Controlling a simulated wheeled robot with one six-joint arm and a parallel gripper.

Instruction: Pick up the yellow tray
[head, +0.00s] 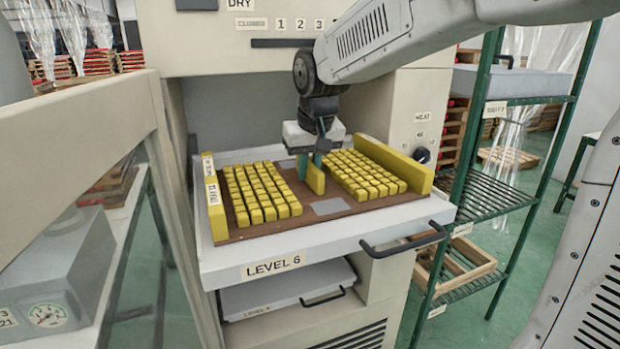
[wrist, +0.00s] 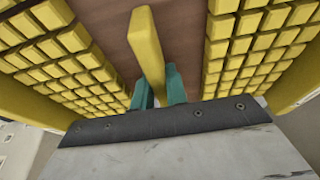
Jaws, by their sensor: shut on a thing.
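The yellow tray has a brown base (head: 290,222), yellow end walls (head: 395,165) and a yellow upright middle bar (head: 316,179). Rows of small yellow blocks (head: 262,192) stand on both sides of the bar. The tray rests on the pulled-out white shelf labelled LEVEL 6 (head: 300,252). My gripper (head: 309,165) points down over the tray's middle, its green fingers on either side of the bar. In the wrist view my gripper (wrist: 158,88) is shut on the bar (wrist: 147,45). The finger contact is partly hidden by the gripper body.
The shelf's dark handle (head: 405,241) sticks out at front right. Another drawer (head: 290,288) is just below. A green rack (head: 480,185) stands to the right. A beige frame with glass (head: 85,130) is close on the left. The cabinet opening is behind the tray.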

